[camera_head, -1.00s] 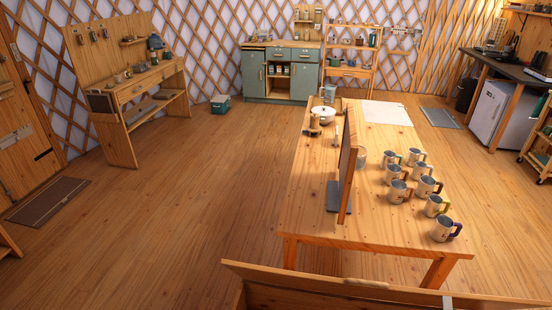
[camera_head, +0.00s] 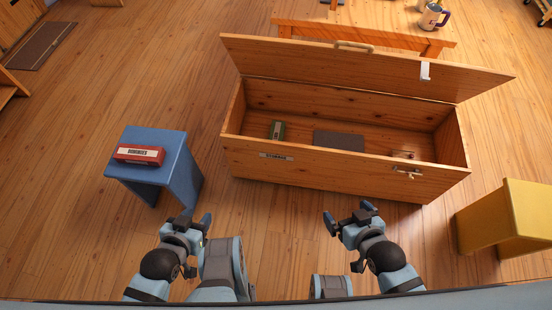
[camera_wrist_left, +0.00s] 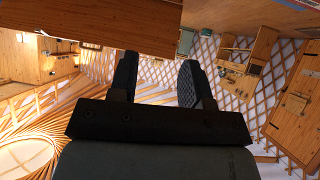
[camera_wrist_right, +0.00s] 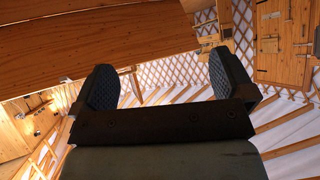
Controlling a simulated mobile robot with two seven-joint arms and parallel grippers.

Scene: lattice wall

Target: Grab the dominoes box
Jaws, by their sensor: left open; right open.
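The dominoes box (camera_head: 139,154) is a red box with a white label, lying flat on top of a blue stool (camera_head: 180,165) at the left of the head view. My left gripper (camera_head: 191,220) is open and empty, in front of the stool and to the right of the box, apart from both. My right gripper (camera_head: 346,217) is open and empty, in front of the wooden chest. In the left wrist view the left jaws (camera_wrist_left: 158,80) are apart with nothing between them. The right wrist view also shows the right jaws (camera_wrist_right: 160,88) apart and empty.
An open wooden chest (camera_head: 250,160) stands ahead, lid raised, holding a green box (camera_head: 277,130) and a dark flat panel (camera_head: 339,140). A yellow stool (camera_head: 510,215) stands at the right. A table with mugs is behind the chest. Floor left of the blue stool is clear.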

